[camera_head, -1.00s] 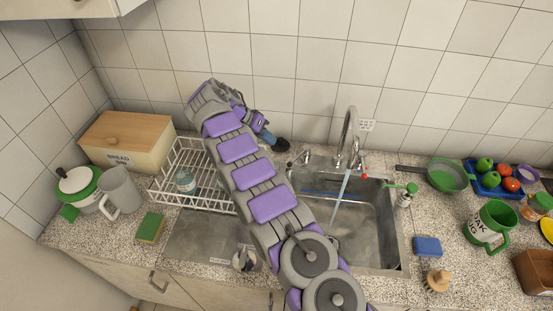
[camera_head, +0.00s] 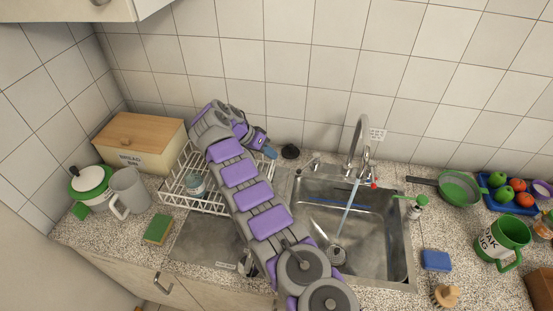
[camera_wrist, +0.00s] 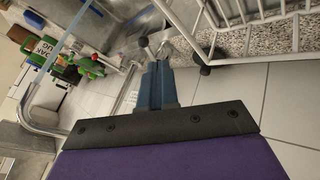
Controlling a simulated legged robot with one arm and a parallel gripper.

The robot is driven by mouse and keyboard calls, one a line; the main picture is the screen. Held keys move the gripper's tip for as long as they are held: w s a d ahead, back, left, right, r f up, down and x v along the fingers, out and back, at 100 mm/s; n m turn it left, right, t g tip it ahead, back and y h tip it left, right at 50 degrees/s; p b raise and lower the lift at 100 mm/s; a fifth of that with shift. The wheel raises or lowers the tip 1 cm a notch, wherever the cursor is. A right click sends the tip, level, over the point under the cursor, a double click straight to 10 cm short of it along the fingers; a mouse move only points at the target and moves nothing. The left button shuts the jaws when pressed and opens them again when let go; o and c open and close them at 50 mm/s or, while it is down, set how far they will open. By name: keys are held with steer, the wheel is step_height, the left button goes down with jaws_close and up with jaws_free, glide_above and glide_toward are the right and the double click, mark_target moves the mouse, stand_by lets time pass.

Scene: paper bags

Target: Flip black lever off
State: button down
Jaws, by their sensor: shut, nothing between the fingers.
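The chrome faucet (camera_head: 362,125) stands behind the sink, and water runs from it. A small metal lever (camera_head: 315,160) is left of the spout; a dark tip seems to be on its left end. A red-tipped lever (camera_head: 373,184) is on the right. In the wrist view a black ball (camera_wrist: 143,41), likely the black lever's end, shows just beyond my fingertips. My gripper (camera_head: 271,152) is shut and empty, left of the faucet near the wall; its blue fingers also show in the wrist view (camera_wrist: 155,66). I cannot tell whether they touch the ball.
A white dish rack (camera_head: 183,190) stands left of the sink (camera_head: 390,240), partly behind my arm. A round black object (camera_head: 290,151) sits at the wall beside my gripper. A pan (camera_head: 458,188) and a blue tray (camera_head: 487,196) are at the right.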

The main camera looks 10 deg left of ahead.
mark_target(308, 163)
steer(key=b+x, duration=0.2)
steer(key=x, duration=0.7)
steer(key=shift+d+f, duration=0.25)
steer(key=shift+d, duration=0.05)
steer(key=shift+s+d+n+t+b, duration=0.5)
steer(key=shift+s+d+n+b, duration=0.15)
steer(key=shift+b, duration=0.45)
stand_by(0.4)
steer(key=shift+s+d+n+t+y+b, duration=0.45)
steer(key=shift+d+n+b, duration=0.3)
steer(key=shift+d+n, duration=0.15)
steer(key=shift+s+d+n+t+y+b, duration=0.5)
steer(key=shift+d+n+b, duration=0.25)
steer(key=shift+d+n, duration=0.15)
steer(key=shift+s+d+n+t+y+b, duration=0.45)
steer(key=shift+d+n+b, duration=0.35)
steer(key=shift+n, duration=0.15)
steer(key=shift+w+r, duration=0.1)
